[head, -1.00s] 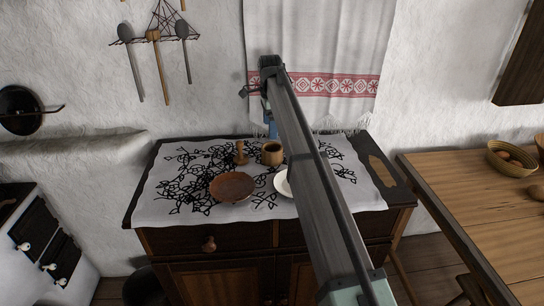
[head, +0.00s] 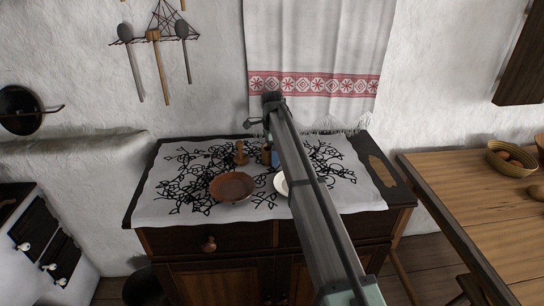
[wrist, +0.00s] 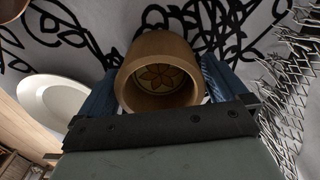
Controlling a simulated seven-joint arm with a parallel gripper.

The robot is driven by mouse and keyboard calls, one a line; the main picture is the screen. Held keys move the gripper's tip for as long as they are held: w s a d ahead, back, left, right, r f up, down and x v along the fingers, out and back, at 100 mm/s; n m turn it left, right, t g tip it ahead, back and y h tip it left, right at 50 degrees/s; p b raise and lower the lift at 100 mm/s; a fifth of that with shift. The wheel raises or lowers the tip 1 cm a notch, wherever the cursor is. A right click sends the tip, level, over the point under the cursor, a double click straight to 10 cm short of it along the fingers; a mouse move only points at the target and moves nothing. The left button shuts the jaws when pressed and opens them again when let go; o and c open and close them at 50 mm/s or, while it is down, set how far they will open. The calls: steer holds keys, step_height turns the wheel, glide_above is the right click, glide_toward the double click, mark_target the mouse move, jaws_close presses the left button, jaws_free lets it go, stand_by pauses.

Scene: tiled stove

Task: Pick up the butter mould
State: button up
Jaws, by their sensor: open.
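The butter mould (head: 266,154) is a small round wooden cup on the cloth-covered cabinet. In the head view it is partly hidden behind my gripper (head: 274,156). In the wrist view the mould (wrist: 160,44) fills the middle, with a flower pattern visible inside its round opening. My gripper's blue fingers (wrist: 158,84) are open, one on each side of the mould. The mould appears to lie between them; I cannot tell whether either finger touches it.
A brown plate (head: 232,187) and a partly hidden white plate (head: 281,184) lie in front of the mould. A wooden piece with an upright handle (head: 240,154) stands just left of it. A fringed towel (head: 315,60) hangs on the wall behind.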

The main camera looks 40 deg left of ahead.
steer(key=shift+f, duration=0.35)
steer(key=shift+c, duration=0.4)
steer(key=c, duration=0.9)
steer(key=shift+r, duration=0.1)
